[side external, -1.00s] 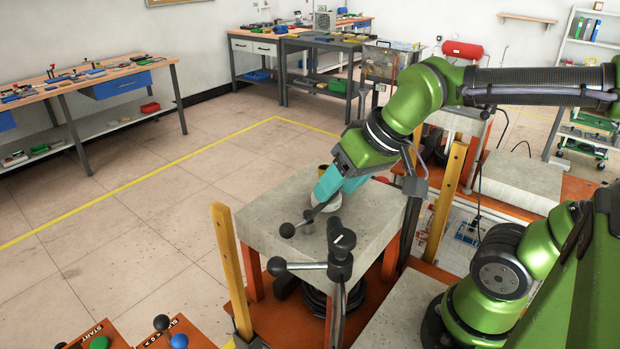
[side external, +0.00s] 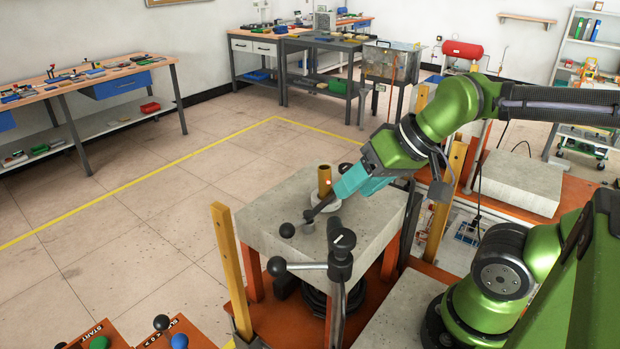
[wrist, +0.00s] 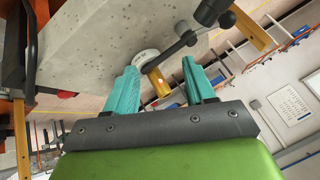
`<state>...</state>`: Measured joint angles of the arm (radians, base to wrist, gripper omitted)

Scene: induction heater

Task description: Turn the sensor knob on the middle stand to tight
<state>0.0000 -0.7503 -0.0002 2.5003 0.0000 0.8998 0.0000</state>
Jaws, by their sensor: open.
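The middle stand is a grey concrete block (side external: 268,215) on orange legs. On it, a brass cylinder (side external: 324,178) rises from a pale round base (side external: 325,206). A grey bar with a dark ball end (side external: 287,230) reaches across the block top toward the base. A black-headed clamp post (side external: 342,241) with a side handle stands at the front edge. I cannot tell which part is the sensor knob. My gripper (side external: 343,190) is open, its teal fingers by the cylinder. In the wrist view, the cylinder (wrist: 160,82) and bar (wrist: 172,50) show between the fingers.
Yellow posts (side external: 230,270) stand beside the block. Another concrete block (side external: 520,180) lies at the right. Benches with tools (side external: 92,80) line the back and left. Panels with a green button (side external: 99,342) and blue knob (side external: 179,341) are at bottom left. Floor at left is clear.

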